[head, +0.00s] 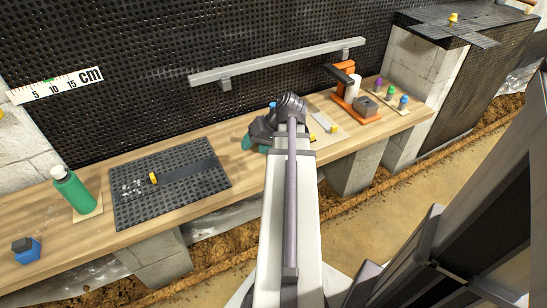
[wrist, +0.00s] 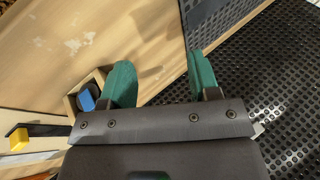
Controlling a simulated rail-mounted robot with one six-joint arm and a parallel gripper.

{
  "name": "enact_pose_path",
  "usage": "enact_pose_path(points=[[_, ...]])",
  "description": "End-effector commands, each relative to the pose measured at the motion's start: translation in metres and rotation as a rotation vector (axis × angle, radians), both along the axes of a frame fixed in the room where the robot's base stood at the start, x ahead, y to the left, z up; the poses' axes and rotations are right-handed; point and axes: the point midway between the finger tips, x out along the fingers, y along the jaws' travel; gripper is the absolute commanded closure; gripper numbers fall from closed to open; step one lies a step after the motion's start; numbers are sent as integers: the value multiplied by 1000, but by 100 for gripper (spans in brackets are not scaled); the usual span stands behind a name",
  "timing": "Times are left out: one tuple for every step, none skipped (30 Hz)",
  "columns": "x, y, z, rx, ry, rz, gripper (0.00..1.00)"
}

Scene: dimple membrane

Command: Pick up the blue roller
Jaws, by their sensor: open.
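A blue piece, possibly the blue roller, sits in a small light wooden holder (wrist: 72,104) beside my left finger in the wrist view; the blue piece (wrist: 87,97) is partly hidden by the finger and gripper body. A small blue spot (head: 272,105) shows behind my wrist in the head view; I cannot tell if it is the same piece. My gripper (head: 254,146) is low over the workbench. Its teal fingers are apart with nothing between them in the wrist view (wrist: 163,78).
The bench (head: 200,235) holds a dimpled mat (head: 205,182) with a yellow piece, a green bottle (head: 75,192), a blue block with a black top (head: 27,252), an orange stand (head: 362,108) and small coloured pegs (head: 390,92). A black dimpled wall (head: 140,70) stands behind it.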

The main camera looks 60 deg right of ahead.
Motion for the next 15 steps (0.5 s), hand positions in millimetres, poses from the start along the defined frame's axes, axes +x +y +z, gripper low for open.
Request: enact_pose_path(points=[[-14,-29,-51,0,-103,-24,44],[-23,-44,-58,-9,-177,-28,44],[-34,-62,-64,-33,-279,-30,44],[-42,-76,-68,-59,-360,-29,44],[-51,-89,-71,-96,-446,-25,44],[-62,-107,-71,-162,-570,-15,44],[-70,-120,-65,-229,-674,1,44],[-73,-128,-52,-302,-773,25,44],[-74,-135,-30,-402,-894,64,44],[-72,-137,-14,-477,-972,95,44],[-70,-137,-1,-547,-1034,124,44],[-69,-137,8,-626,-1087,155,44],[-69,-137,11,-672,-1108,173,44],[-69,-137,13,-704,-1118,189,44],[-69,-137,14,-735,-1124,204,44]])
